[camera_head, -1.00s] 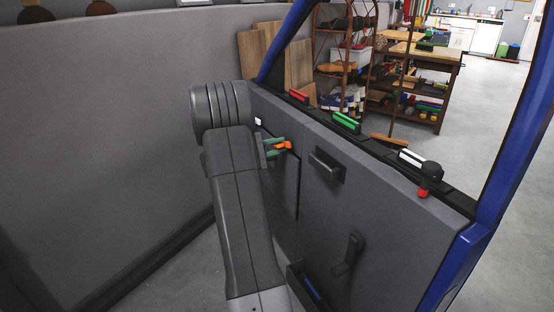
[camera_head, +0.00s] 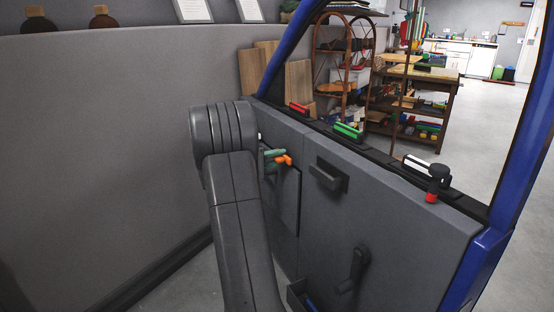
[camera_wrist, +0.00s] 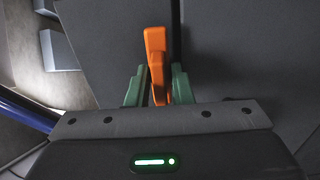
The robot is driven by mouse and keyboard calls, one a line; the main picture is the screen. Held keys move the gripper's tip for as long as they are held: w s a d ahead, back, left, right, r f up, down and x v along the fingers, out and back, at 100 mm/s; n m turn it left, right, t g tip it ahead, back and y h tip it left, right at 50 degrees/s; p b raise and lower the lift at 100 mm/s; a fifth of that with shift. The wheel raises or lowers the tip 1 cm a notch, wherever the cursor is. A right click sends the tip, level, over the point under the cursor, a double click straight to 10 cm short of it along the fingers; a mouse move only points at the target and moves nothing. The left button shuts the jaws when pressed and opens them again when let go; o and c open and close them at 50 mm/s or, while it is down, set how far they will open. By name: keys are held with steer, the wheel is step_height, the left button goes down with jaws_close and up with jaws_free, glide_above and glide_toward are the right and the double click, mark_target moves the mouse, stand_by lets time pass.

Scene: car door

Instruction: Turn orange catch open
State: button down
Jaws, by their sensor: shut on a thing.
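The orange catch (camera_wrist: 155,50) is upright in the wrist view, leaning slightly, in front of the dark grey door panel. My gripper (camera_wrist: 157,88) has its two green fingers on either side of the catch's lower part and is shut on it. In the head view the orange catch (camera_head: 284,160) shows at the left part of the door panel, with the green tips of my gripper (camera_head: 275,155) against it. My arm hides the rest of the gripper and the panel behind it.
The grey door panel (camera_head: 325,230) carries a dark pull handle (camera_head: 328,177) and a lower crank-like handle (camera_head: 355,270). Red (camera_head: 298,109), green (camera_head: 347,131) and white (camera_head: 418,164) pieces lie along the sill. A grey wall (camera_head: 100,140) stands close on the left.

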steer(key=c, duration=1.5)
jaws_free()
